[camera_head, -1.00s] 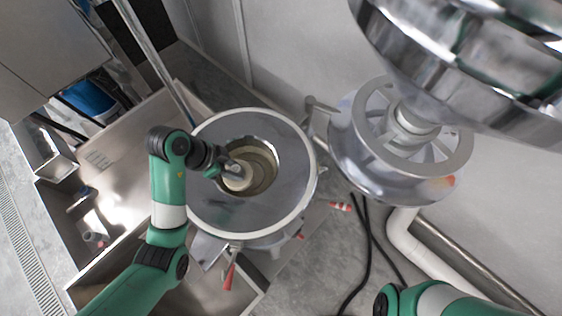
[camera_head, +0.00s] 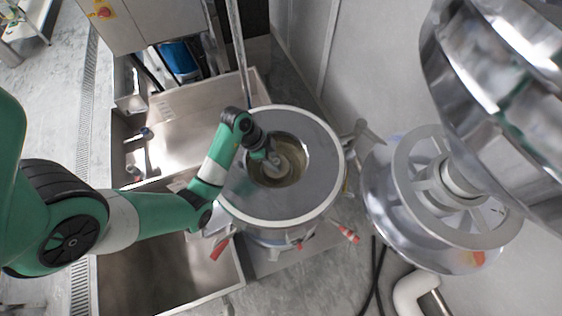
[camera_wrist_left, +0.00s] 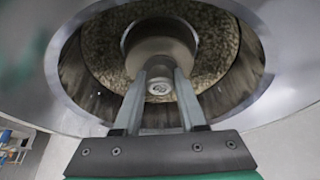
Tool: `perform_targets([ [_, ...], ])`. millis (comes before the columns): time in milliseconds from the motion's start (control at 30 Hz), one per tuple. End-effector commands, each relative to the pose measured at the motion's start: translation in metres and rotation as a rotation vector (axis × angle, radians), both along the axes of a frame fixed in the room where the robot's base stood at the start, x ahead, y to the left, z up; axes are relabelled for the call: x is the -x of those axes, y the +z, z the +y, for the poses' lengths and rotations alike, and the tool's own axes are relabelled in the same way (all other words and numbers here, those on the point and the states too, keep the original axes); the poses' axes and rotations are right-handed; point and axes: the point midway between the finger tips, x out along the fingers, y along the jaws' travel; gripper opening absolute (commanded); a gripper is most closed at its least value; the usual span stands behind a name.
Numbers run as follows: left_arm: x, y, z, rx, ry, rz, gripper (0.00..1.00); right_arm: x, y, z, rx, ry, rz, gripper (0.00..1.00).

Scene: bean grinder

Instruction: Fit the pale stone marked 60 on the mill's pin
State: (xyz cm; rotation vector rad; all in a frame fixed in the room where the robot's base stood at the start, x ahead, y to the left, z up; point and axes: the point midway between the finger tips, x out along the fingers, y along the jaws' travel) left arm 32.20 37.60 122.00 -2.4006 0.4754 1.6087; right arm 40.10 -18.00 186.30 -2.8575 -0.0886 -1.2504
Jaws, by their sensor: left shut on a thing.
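The mill is a round grey drum with a broad pale-edged rim (camera_head: 322,190) and an open well in its middle. My left gripper (camera_head: 272,158) reaches down into this well. It is shut on a pale round piece that looks like the stone (camera_head: 284,168). In the left wrist view the fingers (camera_wrist_left: 160,72) close on the stub of this brownish round piece (camera_wrist_left: 160,45), inside the speckled well wall (camera_wrist_left: 105,50). No number can be read on it. The pin is not clearly visible, so I cannot tell whether the piece sits on it. My right gripper is out of view.
A steel sink (camera_head: 190,128) lies left of the mill. A spoked metal wheel assembly (camera_head: 405,165) and a large shiny metal body (camera_head: 500,90) stand at the right. Red-tipped handles (camera_head: 348,233) stick out below the mill's rim. Black cables hang at the lower right.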

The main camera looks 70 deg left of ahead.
Motion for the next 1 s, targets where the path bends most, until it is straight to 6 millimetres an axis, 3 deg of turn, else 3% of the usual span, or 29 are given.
perform_targets([
  [333, -0.001, -0.003, 0.001, -0.002, 0.000, -0.003, 0.00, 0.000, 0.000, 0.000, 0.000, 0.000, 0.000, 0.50],
  [367, 0.000, -0.004, 0.000, -0.001, 0.000, 0.000, 0.42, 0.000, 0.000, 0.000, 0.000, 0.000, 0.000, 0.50],
  [533, 0.000, -0.004, 0.000, -0.001, 0.001, -0.002, 0.71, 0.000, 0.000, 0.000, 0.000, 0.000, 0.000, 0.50],
  [833, -0.001, -0.002, 0.001, -0.003, 0.000, -0.002, 0.71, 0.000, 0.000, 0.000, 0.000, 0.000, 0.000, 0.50],
  [1000, -0.003, 0.017, -0.001, -0.005, -0.013, -0.005, 0.71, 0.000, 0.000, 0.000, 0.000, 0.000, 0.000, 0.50],
])
